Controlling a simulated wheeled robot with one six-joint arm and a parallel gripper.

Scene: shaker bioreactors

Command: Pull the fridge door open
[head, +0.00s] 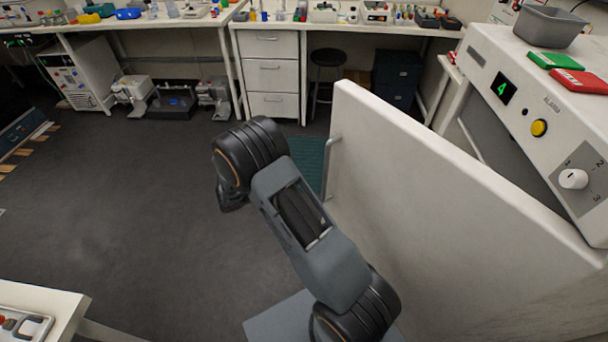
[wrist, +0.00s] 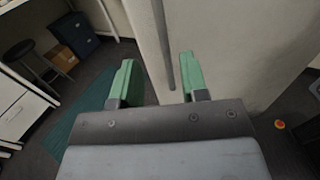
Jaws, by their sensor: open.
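The fridge (head: 540,85) is at the right of the head view, with a green "4" display, a yellow button and a dial. Its white door (head: 430,205) stands swung out, with a dark gap between it and the fridge front. A grey bar handle (head: 329,168) is near the door's free edge. In the wrist view, my gripper (wrist: 157,72) has its two green fingers apart. The handle (wrist: 164,45) shows between the fingers in the picture, nearer the right one; I cannot tell whether they straddle it. In the head view, my arm hides the gripper.
A lab bench with drawers (head: 272,75) and a stool (head: 327,60) stand at the back. A white table corner (head: 62,302) is at lower left.

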